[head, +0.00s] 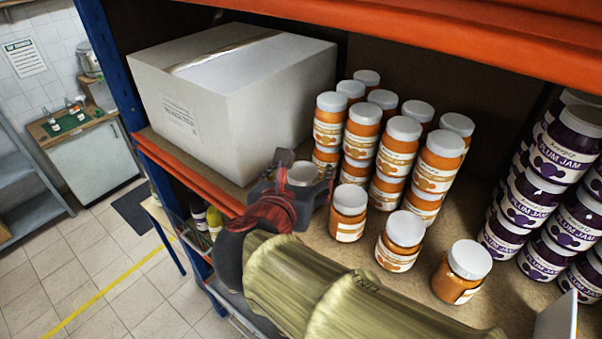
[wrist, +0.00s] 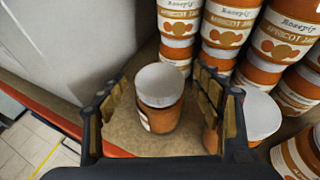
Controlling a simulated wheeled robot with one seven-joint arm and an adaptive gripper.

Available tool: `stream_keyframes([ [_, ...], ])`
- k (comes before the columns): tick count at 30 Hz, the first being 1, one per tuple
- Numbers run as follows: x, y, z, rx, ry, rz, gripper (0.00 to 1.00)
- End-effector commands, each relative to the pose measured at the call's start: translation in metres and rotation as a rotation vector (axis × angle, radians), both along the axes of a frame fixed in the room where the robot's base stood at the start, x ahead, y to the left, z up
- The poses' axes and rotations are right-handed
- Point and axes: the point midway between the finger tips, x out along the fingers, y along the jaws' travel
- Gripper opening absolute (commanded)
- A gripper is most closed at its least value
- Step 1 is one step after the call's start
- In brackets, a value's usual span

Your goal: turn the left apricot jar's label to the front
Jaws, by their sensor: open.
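The left apricot jar (wrist: 160,108), orange with a white lid, stands upright on the shelf between the fingers of my open gripper (wrist: 160,84). Gaps show on both sides of it in the wrist view. A strip of white label shows at its lower left; the label's face is turned away from the wrist camera. In the head view my gripper (head: 303,184) is at the left end of the front row, and mostly only the jar's white lid (head: 302,173) shows there. The rest is hidden by the gripper.
Other single apricot jars stand to the right (head: 348,212), (head: 401,240), (head: 462,272); the nearest is close to my right finger. Stacked apricot jars (head: 396,150) stand behind, a large white box (head: 230,90) at left, plum jam jars (head: 545,205) at far right. An orange beam (head: 195,180) edges the shelf.

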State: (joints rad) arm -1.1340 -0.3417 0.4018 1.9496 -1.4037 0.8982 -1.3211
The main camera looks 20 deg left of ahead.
Motion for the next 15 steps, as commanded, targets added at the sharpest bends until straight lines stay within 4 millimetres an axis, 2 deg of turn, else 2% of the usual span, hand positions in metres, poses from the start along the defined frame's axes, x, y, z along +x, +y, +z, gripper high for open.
stream_keyframes([
  [9,-0.003,0.000,0.000,-0.002,0.002,0.002,0.67],
  [15,-0.027,-0.003,0.011,0.002,0.000,0.004,0.67],
])
